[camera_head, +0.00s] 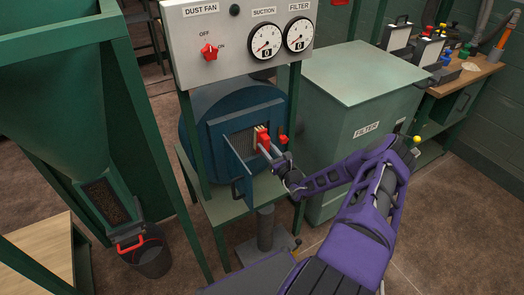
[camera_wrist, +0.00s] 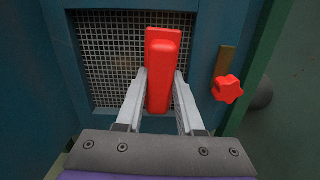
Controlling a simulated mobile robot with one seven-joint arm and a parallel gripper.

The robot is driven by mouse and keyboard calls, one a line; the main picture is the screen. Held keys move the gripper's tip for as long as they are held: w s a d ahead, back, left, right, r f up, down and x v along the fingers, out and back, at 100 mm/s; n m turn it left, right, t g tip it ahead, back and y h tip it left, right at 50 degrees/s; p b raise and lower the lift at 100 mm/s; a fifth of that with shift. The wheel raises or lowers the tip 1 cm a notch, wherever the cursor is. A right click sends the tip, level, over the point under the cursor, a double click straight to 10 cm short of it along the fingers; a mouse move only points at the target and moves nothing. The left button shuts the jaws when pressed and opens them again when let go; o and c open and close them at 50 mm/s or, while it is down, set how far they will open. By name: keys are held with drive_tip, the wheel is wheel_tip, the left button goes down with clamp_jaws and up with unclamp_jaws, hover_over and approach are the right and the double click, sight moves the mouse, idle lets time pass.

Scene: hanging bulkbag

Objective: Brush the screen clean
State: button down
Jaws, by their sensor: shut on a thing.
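The screen (camera_wrist: 110,60) is a square metal mesh set in a blue frame on the front of the blue drum housing (camera_head: 200,120). In the head view the screen (camera_head: 238,146) shows behind the open hatch door. A red brush (camera_wrist: 163,70) with a red handle is held upright in front of the mesh in the wrist view. My gripper (camera_wrist: 163,88) is shut on the brush handle, a finger on each side. In the head view the brush (camera_head: 263,138) is at the right part of the opening. Whether its bristles touch the mesh cannot be told.
A red star knob (camera_wrist: 228,89) is close on the right. A gauge panel (camera_head: 240,40) with a red fan switch (camera_head: 209,52) is above. The green filter cabinet (camera_head: 350,130) stands right, the hopper (camera_head: 60,90) left.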

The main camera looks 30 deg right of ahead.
idle(0.3)
drive_tip(key=shift+s+d+r+p, duration=0.1)
drive_tip(key=shift+s+r+p, duration=0.05)
drive_tip(key=shift+s+p, duration=1.25)
drive_tip(key=shift+s, duration=1.65)
drive_tip(key=shift+s, duration=0.1)
drive_tip(key=s, duration=0.2)
drive_tip(key=shift+s+d, duration=0.1)
drive_tip(key=shift+s, duration=0.3)
